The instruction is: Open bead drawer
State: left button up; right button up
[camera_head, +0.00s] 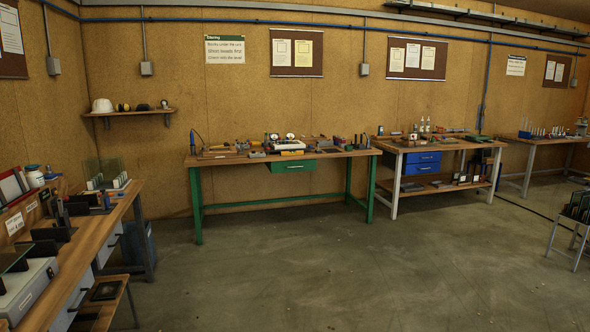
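Several drawers show, all looking shut, and I cannot read a label that tells which is the bead drawer. A green drawer (292,167) hangs under the top of the green-legged bench at the back middle. Two blue drawers, an upper one (422,157) and a lower one (422,168), sit under the white-legged bench to its right. Neither of my grippers is in view.
The concrete floor (300,265) in the middle is clear. The left bench (95,235) carries tools, glass panes and a grey device. A rack of dark panes (577,207) stands at the right edge.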

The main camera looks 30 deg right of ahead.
aim_at(289, 161)
jog(key=i+l+z, duration=0.4)
jog(key=i+z, duration=0.15)
jog(key=i, duration=0.2)
jog(key=i+l+z, duration=0.1)
jog(key=i+z, duration=0.35)
jog(key=i, duration=4.15)
jog(key=i+l+u, duration=0.15)
jog(key=i+u, duration=0.25)
jog(key=i, duration=0.25)
jog(key=i+l+u, duration=0.4)
jog(key=i, duration=0.2)
jog(key=i+l+u, duration=0.35)
jog(key=i+l, duration=0.1)
jog(key=i, duration=0.15)
